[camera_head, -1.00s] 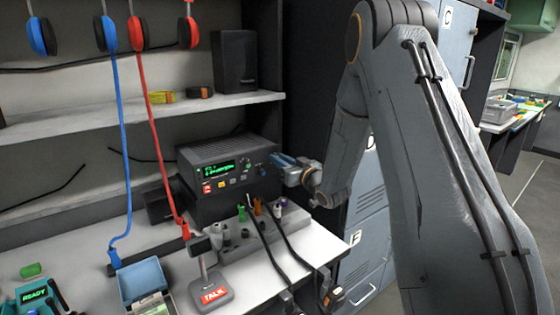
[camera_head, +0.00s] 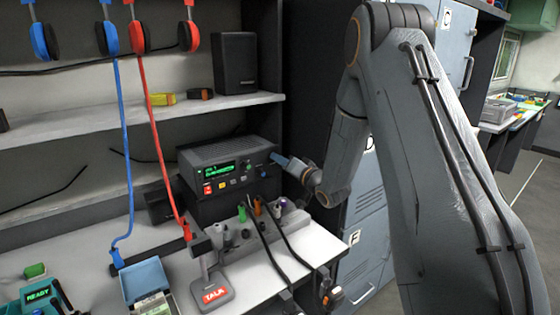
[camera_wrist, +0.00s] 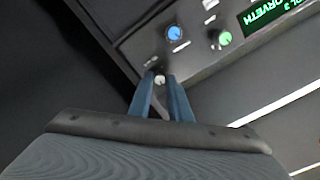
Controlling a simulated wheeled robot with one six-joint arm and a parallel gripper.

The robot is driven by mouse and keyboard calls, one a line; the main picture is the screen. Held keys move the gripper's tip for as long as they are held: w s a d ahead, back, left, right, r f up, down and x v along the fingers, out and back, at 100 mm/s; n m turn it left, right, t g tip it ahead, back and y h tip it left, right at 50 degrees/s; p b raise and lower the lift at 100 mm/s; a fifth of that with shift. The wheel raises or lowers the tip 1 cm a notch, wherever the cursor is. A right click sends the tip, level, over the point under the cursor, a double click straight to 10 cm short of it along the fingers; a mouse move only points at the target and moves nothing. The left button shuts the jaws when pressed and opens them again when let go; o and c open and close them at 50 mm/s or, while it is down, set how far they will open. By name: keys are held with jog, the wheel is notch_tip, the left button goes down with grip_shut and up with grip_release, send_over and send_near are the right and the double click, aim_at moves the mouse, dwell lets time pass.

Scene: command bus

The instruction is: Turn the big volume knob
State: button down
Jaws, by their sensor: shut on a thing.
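The black radio unit (camera_head: 228,168) stands on the bench with a lit green display (camera_head: 220,169). My gripper (camera_head: 279,158) is at the upper right of its front panel. In the wrist view the fingertips of my gripper (camera_wrist: 161,84) are closed around a small-looking round part with a pale cap, the big volume knob (camera_wrist: 160,78). The fingers hide most of it. A blue knob (camera_wrist: 174,33) and a green knob (camera_wrist: 225,39) sit on the panel beyond, apart from the fingers. The display (camera_wrist: 275,12) shows partly, upside down.
A grey block with several coloured plugs (camera_head: 245,230) stands before the radio, with black cables running forward. A TALK microphone stand (camera_head: 213,292) is at the front. A blue and a red cord hang at left. A speaker (camera_head: 235,62) sits on the shelf above.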

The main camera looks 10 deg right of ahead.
dwell(0.4)
jog(key=c, duration=1.6)
grip_release()
jog(key=shift+c, duration=0.2)
jog(key=b+v, duration=0.1)
jog(key=v, duration=0.7)
jog(key=shift+b, duration=0.35)
